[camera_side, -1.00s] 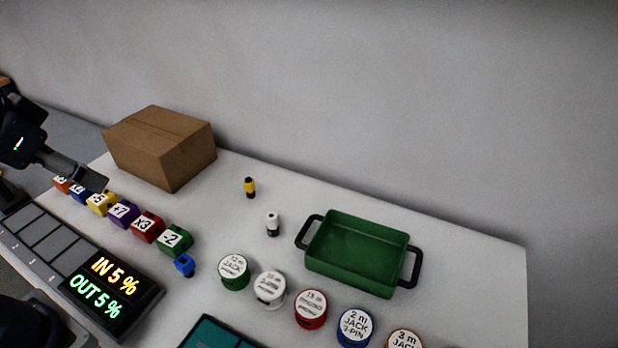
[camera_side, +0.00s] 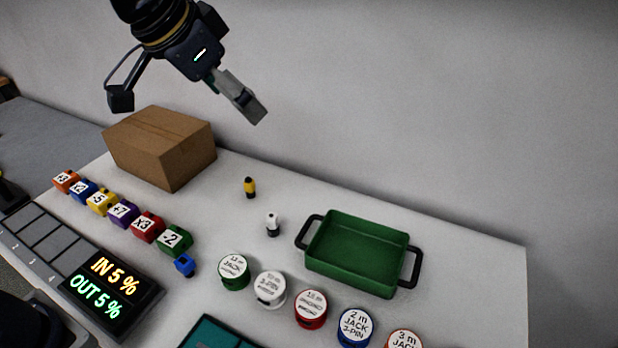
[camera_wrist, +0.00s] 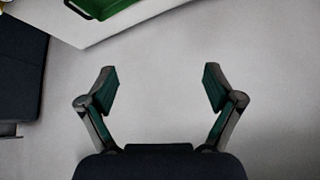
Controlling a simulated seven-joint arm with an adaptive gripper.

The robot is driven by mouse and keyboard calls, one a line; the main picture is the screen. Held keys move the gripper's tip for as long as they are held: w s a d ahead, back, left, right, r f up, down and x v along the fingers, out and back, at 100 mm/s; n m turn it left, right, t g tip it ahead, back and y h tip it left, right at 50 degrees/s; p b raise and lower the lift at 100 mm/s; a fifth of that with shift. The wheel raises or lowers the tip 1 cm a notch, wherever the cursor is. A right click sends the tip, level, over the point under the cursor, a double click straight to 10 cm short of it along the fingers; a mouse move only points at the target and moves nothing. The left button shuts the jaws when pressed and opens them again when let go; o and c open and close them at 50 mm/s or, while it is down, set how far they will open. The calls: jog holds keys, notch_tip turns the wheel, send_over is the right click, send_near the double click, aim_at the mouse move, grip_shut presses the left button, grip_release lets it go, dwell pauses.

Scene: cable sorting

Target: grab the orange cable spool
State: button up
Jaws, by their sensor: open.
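A row of cable spools with white round labels runs along the front of the table in the side view. The spool at the right end (camera_side: 404,342), marked "3 m JACK", looks orange-red and is mostly cut off by the bottom edge. Another spool (camera_side: 310,310) in the row looks red. My gripper (camera_side: 250,105) is high above the back of the table, near the box and far from the spools. In the wrist view my gripper (camera_wrist: 160,87) is open, with nothing between its fingers. No spool is clearly visible there.
A green tray (camera_side: 350,255) with black handles stands behind the spools; its edge shows in the wrist view (camera_wrist: 100,8). A cardboard box (camera_side: 160,148) stands at back left. Small yellow (camera_side: 249,187) and white (camera_side: 272,224) connectors stand between. Numbered blocks (camera_side: 122,212) line the left.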

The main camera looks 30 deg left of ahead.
jog(key=d+f+m+g+h, duration=0.1)
jog(key=d+f+m, duration=0.15)
jog(key=d, duration=0.55)
jog(key=d+f+m+g, duration=0.1)
jog(key=d+f, duration=0.3)
jog(key=d, duration=0.3)
jog(key=m+g, duration=0.3)
send_over(405, 345)
jog(key=a, duration=0.2)
jog(key=f, duration=2.2)
jog(key=shift+s+d+f, duration=0.2)
jog(key=shift+s+f, duration=0.1)
jog(key=shift+s, duration=0.1)
jog(key=shift+d+x, duration=0.1)
jog(key=shift+x, duration=1.4)
jog(key=shift+d+x, duration=0.15)
jog(key=shift+x, duration=1.35)
jog(key=shift+r, duration=0.1)
jog(key=c, duration=1.3)
jog(key=shift+r, duration=0.15)
